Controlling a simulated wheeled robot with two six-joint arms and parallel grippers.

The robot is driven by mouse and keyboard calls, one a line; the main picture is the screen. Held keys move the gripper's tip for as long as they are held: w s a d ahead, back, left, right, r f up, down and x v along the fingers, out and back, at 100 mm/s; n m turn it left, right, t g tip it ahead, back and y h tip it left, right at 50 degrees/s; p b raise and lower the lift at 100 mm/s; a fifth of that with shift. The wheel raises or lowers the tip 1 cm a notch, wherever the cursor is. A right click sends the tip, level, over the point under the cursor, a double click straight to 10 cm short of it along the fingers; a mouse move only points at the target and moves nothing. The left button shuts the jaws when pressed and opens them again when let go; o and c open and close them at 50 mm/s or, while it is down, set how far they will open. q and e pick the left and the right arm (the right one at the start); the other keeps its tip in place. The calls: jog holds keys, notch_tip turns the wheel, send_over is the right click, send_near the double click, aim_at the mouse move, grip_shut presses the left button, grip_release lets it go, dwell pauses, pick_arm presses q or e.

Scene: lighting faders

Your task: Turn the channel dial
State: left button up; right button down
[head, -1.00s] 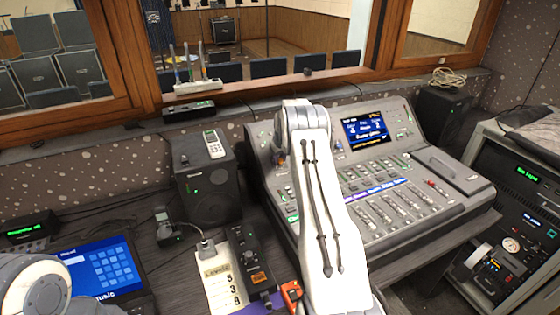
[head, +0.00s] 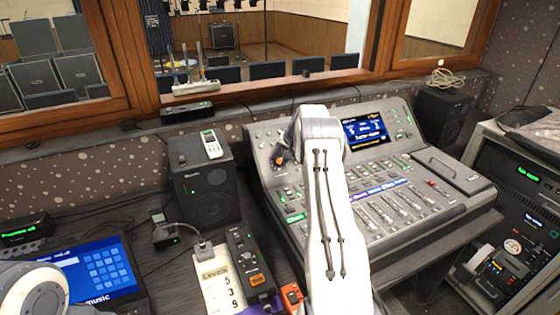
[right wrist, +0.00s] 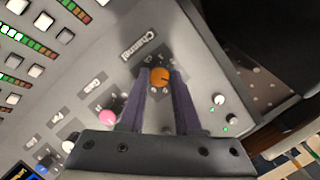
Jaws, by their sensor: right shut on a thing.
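The channel dial (right wrist: 160,77) is a small orange knob below the printed word "Channel" on the grey mixing console. In the right wrist view it sits between the fingertips of my right gripper (right wrist: 160,84), which is shut on it. In the head view my white right arm hides most of the gripper, and a bit of orange (head: 279,160) shows at the console's left end. The console (head: 440,210) has a blue screen (head: 366,131) with small numbers. My left gripper is out of view; only a rounded part of my left arm shows at the lower left.
A pink knob (right wrist: 107,117) and a white knob (right wrist: 68,146) lie near my right fingers. A black speaker (head: 207,185), a note card (head: 218,280) with numbers, a control box (head: 250,262) and a laptop (head: 100,272) stand left of the console.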

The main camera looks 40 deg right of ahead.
jog(key=shift+d+m+t, duration=0.1)
jog(key=shift+m+t, duration=0.2)
jog(key=shift+m, duration=0.7)
jog(key=c, duration=0.6)
grip_release()
jog(key=b+v, duration=0.3)
jog(key=v, duration=0.7)
jog(key=shift+s+d+r, duration=0.15)
jog(key=shift+s+d, duration=0.05)
